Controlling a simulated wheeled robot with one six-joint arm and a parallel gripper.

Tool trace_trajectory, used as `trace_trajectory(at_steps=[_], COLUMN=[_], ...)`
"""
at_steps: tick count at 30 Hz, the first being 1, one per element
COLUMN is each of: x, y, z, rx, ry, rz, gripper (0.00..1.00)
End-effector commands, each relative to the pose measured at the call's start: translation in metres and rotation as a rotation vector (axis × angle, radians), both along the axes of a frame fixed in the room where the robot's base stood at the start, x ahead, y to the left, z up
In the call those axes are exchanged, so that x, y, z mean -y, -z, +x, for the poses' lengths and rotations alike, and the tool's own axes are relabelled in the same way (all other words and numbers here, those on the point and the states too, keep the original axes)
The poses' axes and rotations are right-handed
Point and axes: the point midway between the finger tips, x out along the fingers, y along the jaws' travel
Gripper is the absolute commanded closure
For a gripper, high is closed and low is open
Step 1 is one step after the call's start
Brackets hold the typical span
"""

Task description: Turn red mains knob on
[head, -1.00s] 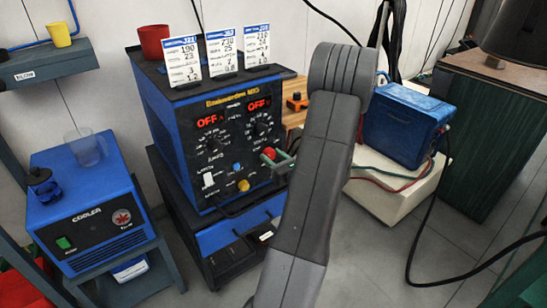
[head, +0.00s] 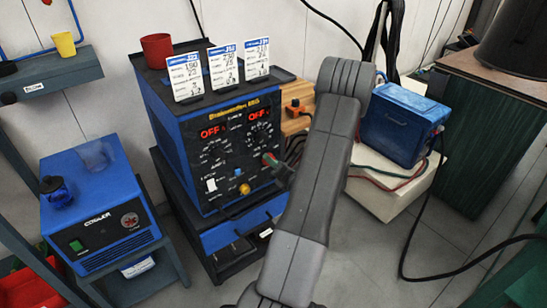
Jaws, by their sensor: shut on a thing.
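The blue and black welding machine (head: 215,130) stands on a cart, its dark front panel facing me. Two red displays (head: 213,132) on the panel read OFF. The red mains knob (head: 267,157) is at the panel's lower right, mostly covered by my gripper. The knob's exact angle is hidden. A blue knob (head: 238,172), a yellow knob (head: 245,189) and a white switch (head: 211,185) sit to its left.
Three price-like cards (head: 227,67) and a red cup (head: 157,50) stand on the machine. A blue cooler (head: 97,210) is at left. A blue box (head: 403,122) rests on a pale block at right, with loose cables. Open floor lies in front at right.

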Motion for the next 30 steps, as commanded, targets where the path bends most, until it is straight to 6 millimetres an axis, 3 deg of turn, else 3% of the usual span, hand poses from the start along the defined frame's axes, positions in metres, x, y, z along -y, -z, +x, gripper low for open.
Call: trace_trajectory(at_steps=[18,30], x=[0.0013,0.0014], y=[0.0008,0.003], z=[0.0003,0.0005], rx=[-0.322,-0.423], ry=[0.002,0.002], rz=[0.439,0.58], gripper=[0.84,0.84])
